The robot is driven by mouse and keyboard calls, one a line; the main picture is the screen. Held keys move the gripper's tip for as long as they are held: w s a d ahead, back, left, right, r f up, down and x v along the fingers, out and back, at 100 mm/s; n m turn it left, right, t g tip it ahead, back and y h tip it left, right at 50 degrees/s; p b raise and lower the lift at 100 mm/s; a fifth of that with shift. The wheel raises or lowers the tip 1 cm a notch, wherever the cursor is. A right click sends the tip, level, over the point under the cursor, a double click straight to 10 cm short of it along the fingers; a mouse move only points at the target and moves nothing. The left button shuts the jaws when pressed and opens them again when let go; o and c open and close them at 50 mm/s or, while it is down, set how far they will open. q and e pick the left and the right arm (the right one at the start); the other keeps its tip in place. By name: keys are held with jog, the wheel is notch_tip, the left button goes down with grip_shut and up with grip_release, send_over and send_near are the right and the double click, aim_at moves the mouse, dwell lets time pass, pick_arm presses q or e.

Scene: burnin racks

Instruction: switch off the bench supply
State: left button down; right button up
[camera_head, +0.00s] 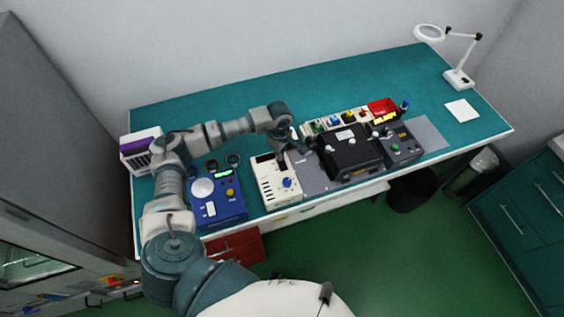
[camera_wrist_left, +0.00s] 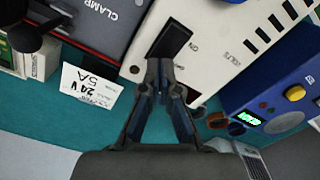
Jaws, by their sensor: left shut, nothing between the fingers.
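The bench supply is a cream box (camera_head: 268,190) with a blue knob (camera_head: 287,182) on the teal bench. In the left wrist view its cream panel (camera_wrist_left: 214,50) carries a black rocker switch (camera_wrist_left: 173,42), the word ON beside it and VOLTS lettering with dark slots. My left gripper (camera_head: 281,154) reaches over the supply's back end. In the left wrist view its fingertips (camera_wrist_left: 160,64) are together and empty, right at the near end of the rocker. I cannot tell whether they touch it. The arm hides part of the supply's back in the head view. My right gripper is not in view.
A blue device (camera_head: 226,211) stands left of the supply. A black clamp unit (camera_head: 352,158) on a grey plate stands right of it. The bench's back strip (camera_head: 320,93) is clear.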

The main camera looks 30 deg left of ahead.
pick_arm(q)
jog(key=shift+r, duration=0.6)
jog(key=shift+r+p, duration=0.4)
jog(key=shift+s+d+r+p, duration=0.15)
jog(key=shift+r+p, duration=0.25)
jog(key=shift+r, duration=0.4)
jog(key=shift+d+r+p, duration=0.15)
jog(key=shift+r+p, duration=0.3)
jog(key=shift+r, duration=0.6)
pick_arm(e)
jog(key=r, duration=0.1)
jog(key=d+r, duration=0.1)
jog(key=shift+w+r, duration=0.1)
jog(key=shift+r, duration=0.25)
pick_arm(q)
jog(key=shift+a+f, duration=0.1)
jog(key=shift+a, duration=0.15)
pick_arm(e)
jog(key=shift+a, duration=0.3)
